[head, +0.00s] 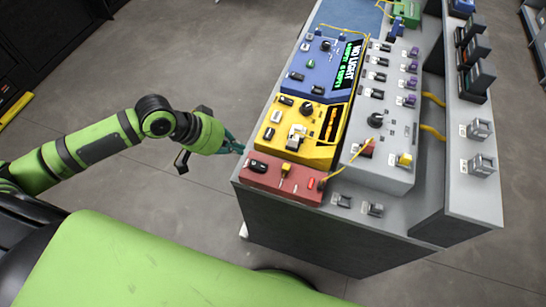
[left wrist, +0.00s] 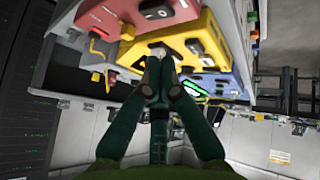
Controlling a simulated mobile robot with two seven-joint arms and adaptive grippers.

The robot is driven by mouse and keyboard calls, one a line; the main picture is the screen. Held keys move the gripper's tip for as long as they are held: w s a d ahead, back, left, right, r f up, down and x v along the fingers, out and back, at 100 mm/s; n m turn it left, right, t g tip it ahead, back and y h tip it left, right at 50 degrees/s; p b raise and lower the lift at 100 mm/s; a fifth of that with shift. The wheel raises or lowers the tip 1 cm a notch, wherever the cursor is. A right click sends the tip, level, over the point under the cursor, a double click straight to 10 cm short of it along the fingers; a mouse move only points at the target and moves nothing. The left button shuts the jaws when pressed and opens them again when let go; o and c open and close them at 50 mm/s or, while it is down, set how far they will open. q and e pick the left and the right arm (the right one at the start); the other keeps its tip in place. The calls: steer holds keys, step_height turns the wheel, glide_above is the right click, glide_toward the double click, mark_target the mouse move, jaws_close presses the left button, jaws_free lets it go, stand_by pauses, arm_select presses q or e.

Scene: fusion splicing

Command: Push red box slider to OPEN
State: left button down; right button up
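The red box (head: 270,184) sits at the near left corner of the bench, with a black switch (head: 258,166), a small yellow slider (head: 285,169) and a red light (head: 311,184). Any OPEN marking is too small to read. The red box also shows at the top of the left wrist view (left wrist: 125,22). My left gripper (head: 239,148) is off the bench's left edge, beside the red and yellow boxes. In the left wrist view its dark green fingers (left wrist: 159,66) are together with nothing visible between them. My right gripper is not in view.
The yellow box (head: 270,139) and blue box (head: 314,52) stand behind the red one. A grey panel (head: 372,176) with several knobs and switches is to the right. A yellow cable (head: 347,163) runs from the red box's right end. Open floor lies left of the bench.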

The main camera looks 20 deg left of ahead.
arm_select(q)
steer(key=p, duration=0.1)
glide_toward(282, 164)
steer(key=w+f, duration=0.1)
steer(key=f, duration=0.1)
steer(key=w+a+f, duration=0.1)
steer(key=f, duration=0.1)
steer(key=shift+w+a, duration=0.1)
steer(key=shift+a, duration=0.05)
steer(key=shift+d+p, duration=1)
steer(key=shift+d, duration=0.2)
steer(key=shift+d+f, duration=0.15)
steer(key=shift+d, duration=0.65)
